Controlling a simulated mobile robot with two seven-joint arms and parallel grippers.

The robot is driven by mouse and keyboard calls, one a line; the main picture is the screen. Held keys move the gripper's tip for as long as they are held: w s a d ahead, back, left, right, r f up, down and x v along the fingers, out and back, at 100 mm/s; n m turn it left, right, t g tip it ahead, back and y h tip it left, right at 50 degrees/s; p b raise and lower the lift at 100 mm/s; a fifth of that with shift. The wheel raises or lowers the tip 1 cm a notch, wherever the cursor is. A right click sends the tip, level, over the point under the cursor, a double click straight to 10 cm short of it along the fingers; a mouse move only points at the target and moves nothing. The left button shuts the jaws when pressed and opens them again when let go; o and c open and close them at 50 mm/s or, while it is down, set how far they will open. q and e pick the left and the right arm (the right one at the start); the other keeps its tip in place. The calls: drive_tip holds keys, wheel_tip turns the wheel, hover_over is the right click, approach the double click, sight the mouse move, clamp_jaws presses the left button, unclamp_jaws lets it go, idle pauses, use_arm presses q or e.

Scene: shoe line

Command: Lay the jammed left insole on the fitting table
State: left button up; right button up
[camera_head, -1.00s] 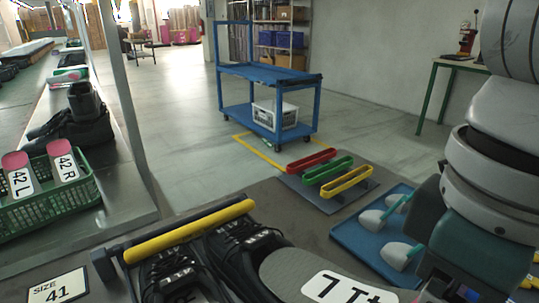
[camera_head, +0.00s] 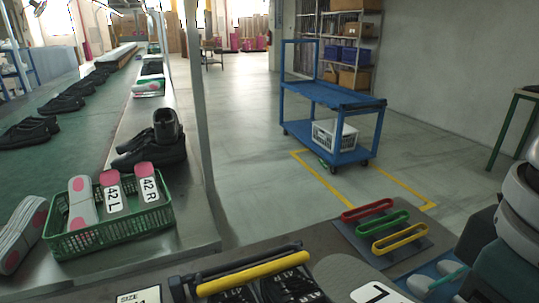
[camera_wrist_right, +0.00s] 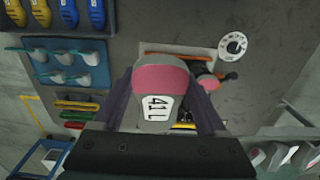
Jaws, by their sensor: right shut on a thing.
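The insole marked 41 L (camera_wrist_right: 158,95), grey with a pink heel and white label, is between the fingers of my right gripper (camera_wrist_right: 162,108) in the right wrist view, held above the dark fitting table (camera_wrist_right: 130,30). Its grey part shows at the bottom of the head view (camera_head: 338,272), with the label cut off by the frame. Black laced shoes (camera_head: 290,284) sit beside it behind a yellow bar. My left gripper is out of view.
A green basket (camera_head: 110,237) at left holds insoles marked 42 L and 42 R. A rack with red, green and yellow bars (camera_head: 385,225) and a blue tray (camera_wrist_right: 85,78) of grey-white forms stand on the table. A blue cart (camera_head: 335,97) stands beyond.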

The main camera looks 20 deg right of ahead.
drive_tip(key=w+a+r+p, duration=0.2)
drive_tip(key=w+r, duration=0.4)
drive_tip(key=r, duration=0.5)
drive_tip(key=w+a+r+p, duration=0.1)
drive_tip(key=w+r+p, duration=0.3)
drive_tip(key=r, duration=0.7)
drive_tip(key=s+r+p, duration=0.2)
drive_tip(key=r+p, duration=1.4)
drive_tip(key=p, duration=0.1)
drive_tip(key=s+r+p, duration=0.2)
drive_tip(key=r+p, duration=1.5)
drive_tip(key=p, duration=0.1)
drive_tip(key=shift+s+a+r+m, duration=0.2)
drive_tip(key=shift+s+r+m, duration=0.05)
drive_tip(key=shift+s+m, duration=0.15)
